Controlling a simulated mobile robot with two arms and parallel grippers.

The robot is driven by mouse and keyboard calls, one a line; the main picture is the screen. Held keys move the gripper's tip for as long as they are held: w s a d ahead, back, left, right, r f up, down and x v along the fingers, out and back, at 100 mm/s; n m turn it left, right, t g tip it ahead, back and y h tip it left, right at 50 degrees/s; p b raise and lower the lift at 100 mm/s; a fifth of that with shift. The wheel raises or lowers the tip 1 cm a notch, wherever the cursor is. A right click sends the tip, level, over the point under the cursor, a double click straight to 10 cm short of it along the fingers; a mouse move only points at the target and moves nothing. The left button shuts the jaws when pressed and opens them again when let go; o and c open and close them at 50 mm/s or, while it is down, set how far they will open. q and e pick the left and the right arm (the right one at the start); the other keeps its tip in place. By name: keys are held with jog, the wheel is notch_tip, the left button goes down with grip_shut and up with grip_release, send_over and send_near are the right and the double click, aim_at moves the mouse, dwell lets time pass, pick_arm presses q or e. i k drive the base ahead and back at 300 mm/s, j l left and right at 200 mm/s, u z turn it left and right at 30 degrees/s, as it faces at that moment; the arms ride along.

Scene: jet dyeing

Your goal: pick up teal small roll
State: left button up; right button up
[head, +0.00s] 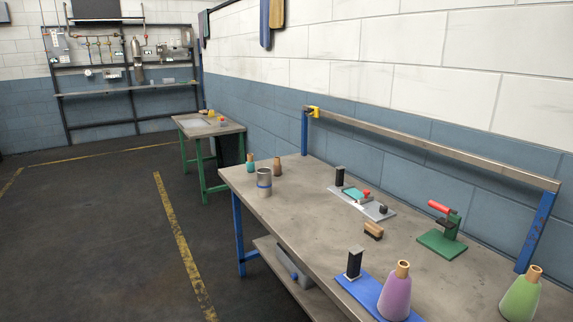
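A small teal roll (250,164) with a wooden-coloured top stands upright near the far left corner of the workbench (322,214). A small brown roll (277,168) stands to its right, a little apart. A grey cup-like cylinder (264,184) with a blue band stands in front of the two. Another teal piece (352,194), flat and low, lies on a grey plate (377,209) farther along the bench; its exact shape is hard to tell. Neither of my grippers is in view.
A purple cone (395,294) by a blue base (357,291), a green cone (520,296), a red-handled green press (442,240) and a brown block (373,231) occupy the bench's near part. A rail runs along its back. A green-legged table (212,131) stands beyond. Floor left is clear.

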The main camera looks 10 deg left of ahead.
aim_at(251, 167)
jog(key=i+j+z, duration=0.4)
jog(key=j, duration=0.15)
jog(key=j+z, duration=0.15)
jog(key=j, duration=0.15)
jog(key=i+j+z, duration=0.2)
jog(key=j, duration=0.15)
jog(key=k, duration=0.05)
